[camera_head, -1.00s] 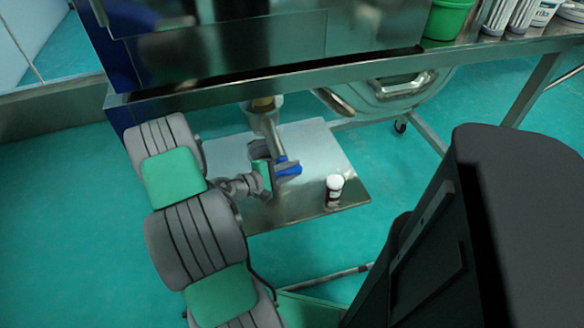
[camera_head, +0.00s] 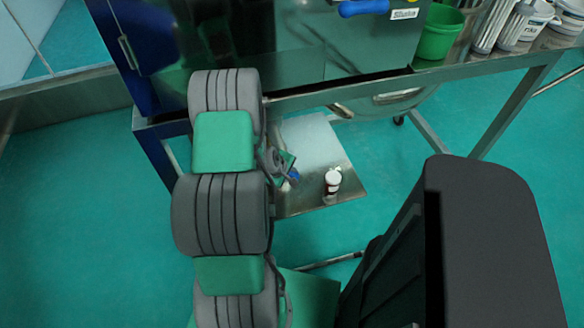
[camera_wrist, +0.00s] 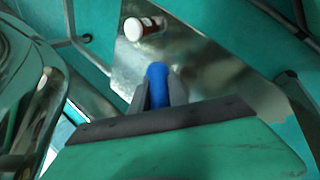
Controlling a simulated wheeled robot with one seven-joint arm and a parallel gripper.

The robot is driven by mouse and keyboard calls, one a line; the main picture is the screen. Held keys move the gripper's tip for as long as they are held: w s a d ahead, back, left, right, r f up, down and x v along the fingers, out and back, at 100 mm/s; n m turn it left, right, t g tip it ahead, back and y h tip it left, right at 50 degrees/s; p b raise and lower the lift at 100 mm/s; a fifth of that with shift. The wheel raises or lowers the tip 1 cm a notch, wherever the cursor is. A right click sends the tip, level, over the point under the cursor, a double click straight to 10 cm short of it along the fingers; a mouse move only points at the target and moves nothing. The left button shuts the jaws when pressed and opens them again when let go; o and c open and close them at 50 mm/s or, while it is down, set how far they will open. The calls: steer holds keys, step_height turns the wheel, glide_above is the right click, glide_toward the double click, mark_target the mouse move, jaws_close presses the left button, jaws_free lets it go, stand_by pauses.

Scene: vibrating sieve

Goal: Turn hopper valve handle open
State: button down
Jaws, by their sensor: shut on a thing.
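The blue hopper valve handle (camera_wrist: 157,77) shows in the wrist view between the two grey fingers of my gripper (camera_wrist: 157,92), which is shut on it. In the head view only a small blue piece of the handle (camera_head: 294,174) shows beside my gripper (camera_head: 287,168), under the machine's table and above a metal shelf (camera_head: 312,145). My arm hides the hopper outlet and most of the valve in the head view.
A white-capped bottle (camera_head: 332,182) stands on the shelf; it also shows in the wrist view (camera_wrist: 140,26). A green bucket (camera_head: 437,32) stands on the table (camera_head: 480,60). Table legs flank the shelf.

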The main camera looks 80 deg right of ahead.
steer(key=t+y, duration=0.1)
steer(key=t, duration=0.1)
steer(key=t+y, duration=0.1)
steer(key=shift+w+a+f+m+t, duration=0.15)
steer(key=shift+a+f+m+t, duration=0.05)
steer(key=shift+m+t, duration=0.2)
steer(key=shift+w+a+m+t+y+b, duration=0.1)
steer(key=shift+w+m+t+y+b, duration=0.1)
steer(key=shift+t+y+b, duration=0.35)
steer(key=shift+w+a+m+t+y+b, duration=0.15)
steer(key=shift+t+y+b, duration=0.2)
steer(key=shift+t, duration=0.3)
steer(key=shift+r, duration=0.1)
steer(key=c, duration=1.3)
jaws_free()
steer(key=shift+w, duration=0.1)
steer(key=shift+r, duration=0.1)
steer(key=v, duration=0.7)
steer(key=shift+s+r, duration=0.25)
steer(key=shift+s, duration=0.05)
